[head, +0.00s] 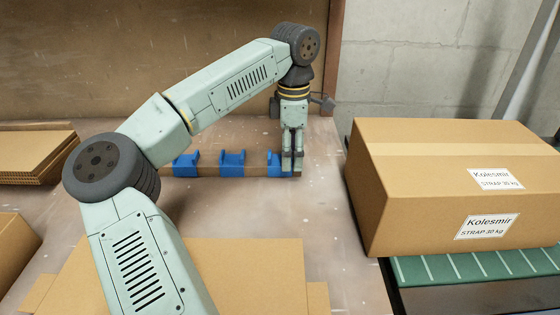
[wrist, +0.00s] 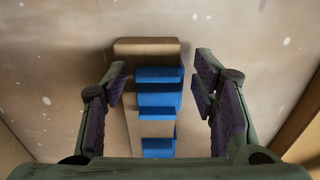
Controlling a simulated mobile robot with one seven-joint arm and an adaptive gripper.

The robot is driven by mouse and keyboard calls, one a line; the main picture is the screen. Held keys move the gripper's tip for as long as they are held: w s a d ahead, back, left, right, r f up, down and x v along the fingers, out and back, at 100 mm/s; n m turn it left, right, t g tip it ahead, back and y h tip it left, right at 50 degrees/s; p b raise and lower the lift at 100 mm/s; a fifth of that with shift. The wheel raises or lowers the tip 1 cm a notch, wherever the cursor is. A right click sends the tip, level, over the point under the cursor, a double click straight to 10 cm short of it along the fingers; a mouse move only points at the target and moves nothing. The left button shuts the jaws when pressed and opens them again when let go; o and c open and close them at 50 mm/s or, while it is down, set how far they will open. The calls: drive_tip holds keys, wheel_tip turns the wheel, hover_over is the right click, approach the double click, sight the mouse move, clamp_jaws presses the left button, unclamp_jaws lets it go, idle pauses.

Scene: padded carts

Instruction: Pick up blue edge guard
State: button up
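Several blue edge guards sit in a row along a long brown cardboard bar (wrist: 147,47) on the work surface. In the head view, one blue edge guard (head: 186,163) is at the left, another blue edge guard (head: 232,161) is in the middle, and a third (head: 274,160) is at the right, partly hidden by my gripper (head: 292,158). In the wrist view my gripper (wrist: 160,80) is open, with dark padded fingers to either side of the bar and the nearest blue guard (wrist: 158,76). Gaps show between the fingers and the guard, and nothing is held.
A large taped carton (head: 450,190) labelled Kolesmir stands at right on a green striped surface (head: 480,266). Flat cardboard sheets (head: 35,155) are stacked at left, and more cardboard (head: 250,275) lies in front. The surface around the bar (head: 325,230) has clear room.

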drive_tip(key=c, duration=0.7)
